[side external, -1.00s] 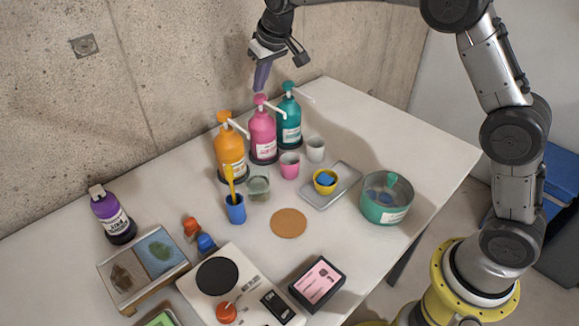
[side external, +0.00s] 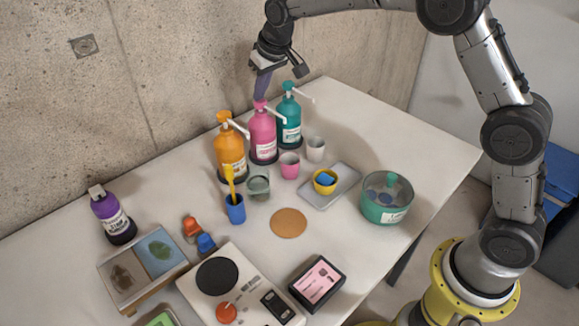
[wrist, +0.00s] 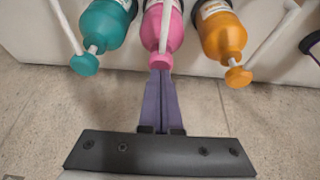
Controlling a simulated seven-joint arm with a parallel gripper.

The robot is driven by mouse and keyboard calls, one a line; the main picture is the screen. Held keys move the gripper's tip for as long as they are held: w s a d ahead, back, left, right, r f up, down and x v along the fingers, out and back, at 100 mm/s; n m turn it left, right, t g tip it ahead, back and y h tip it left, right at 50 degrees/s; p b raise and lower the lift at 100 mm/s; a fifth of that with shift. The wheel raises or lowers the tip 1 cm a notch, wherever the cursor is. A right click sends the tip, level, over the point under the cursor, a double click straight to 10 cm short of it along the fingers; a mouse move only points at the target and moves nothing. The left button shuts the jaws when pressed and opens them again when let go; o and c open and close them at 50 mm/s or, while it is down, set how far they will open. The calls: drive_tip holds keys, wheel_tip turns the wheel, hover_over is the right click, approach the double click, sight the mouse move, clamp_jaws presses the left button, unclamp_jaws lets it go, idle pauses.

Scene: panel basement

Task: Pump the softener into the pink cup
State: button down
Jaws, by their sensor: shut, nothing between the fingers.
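A pink pump bottle (side external: 262,135) stands between an orange pump bottle (side external: 230,150) and a teal pump bottle (side external: 289,118) by the wall. Their labels are too small to read, so I cannot tell which one is the softener. The pink cup (side external: 290,165) stands upright in front of the pink bottle, near the end of its white spout. My gripper (side external: 261,96) is shut and empty, fingers pointing down right above the pink pump head. In the wrist view the purple fingertips (wrist: 160,74) meet the pink pump head (wrist: 160,62); I cannot tell whether they touch.
A grey cup (side external: 315,149) stands behind the pink cup. A green-grey cup (side external: 258,184) and a blue cup (side external: 235,209) stand to the left.

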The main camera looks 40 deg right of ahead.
drive_tip(key=shift+f, duration=0.2)
drive_tip(key=shift+r, duration=1.4)
drive_tip(key=shift+s+f, duration=0.1)
drive_tip(key=shift+f, duration=1.4)
drive_tip(key=shift+r, duration=1.5)
drive_tip(key=shift+r, duration=0.15)
wheel_tip(320, 180, up, 6)
drive_tip(key=shift+f, duration=0.1)
